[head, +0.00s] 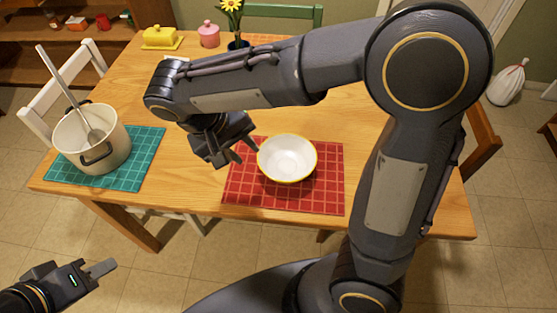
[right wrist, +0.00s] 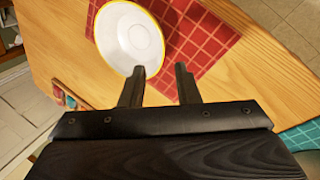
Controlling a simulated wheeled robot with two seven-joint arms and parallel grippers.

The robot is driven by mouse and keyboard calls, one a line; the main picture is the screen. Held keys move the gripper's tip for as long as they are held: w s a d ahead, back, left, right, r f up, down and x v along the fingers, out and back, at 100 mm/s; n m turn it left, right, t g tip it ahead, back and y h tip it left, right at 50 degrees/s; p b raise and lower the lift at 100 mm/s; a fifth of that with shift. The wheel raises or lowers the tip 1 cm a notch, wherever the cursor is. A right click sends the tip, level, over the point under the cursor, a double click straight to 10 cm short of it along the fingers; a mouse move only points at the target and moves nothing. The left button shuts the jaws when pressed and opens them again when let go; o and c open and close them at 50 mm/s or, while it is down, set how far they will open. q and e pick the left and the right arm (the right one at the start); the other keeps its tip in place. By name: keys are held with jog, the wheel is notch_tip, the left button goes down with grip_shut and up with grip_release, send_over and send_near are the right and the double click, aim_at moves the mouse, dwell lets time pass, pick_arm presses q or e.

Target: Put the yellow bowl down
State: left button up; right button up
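The yellow bowl (head: 287,158), white inside with a yellow rim, sits upright on the red checked mat (head: 320,202) on the wooden table. In the right wrist view the bowl (right wrist: 128,38) shows beyond the left fingertip. My right gripper (head: 245,153) is just left of the bowl in the head view, its fingers apart. In the right wrist view my right gripper (right wrist: 161,78) has an empty gap between its fingers. One fingertip is close to the bowl's rim; I cannot tell whether they touch. My left gripper (head: 103,268) is at the lower left, away from the table; its finger opening is unclear.
A cream pot (head: 110,150) with a ladle stands on a teal mat (head: 150,155) at the left. A yellow butter dish (head: 160,37), a pink jar (head: 208,36) and a flower vase (head: 236,44) stand at the back. My right arm hides much of the table's right side.

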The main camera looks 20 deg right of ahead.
jog(key=s+d+m+t+y, duration=0.2)
jog(key=s+d+t+y, duration=0.3)
jog(key=s, duration=0.8)
jog(key=shift+s+d+y, duration=0.2)
jog(key=shift+d+y, duration=1.6)
jog(key=shift+d, duration=0.8)
notch_tip(320, 180, up, 8)
jog(key=p, duration=0.8)
jog(key=shift+f, duration=0.1)
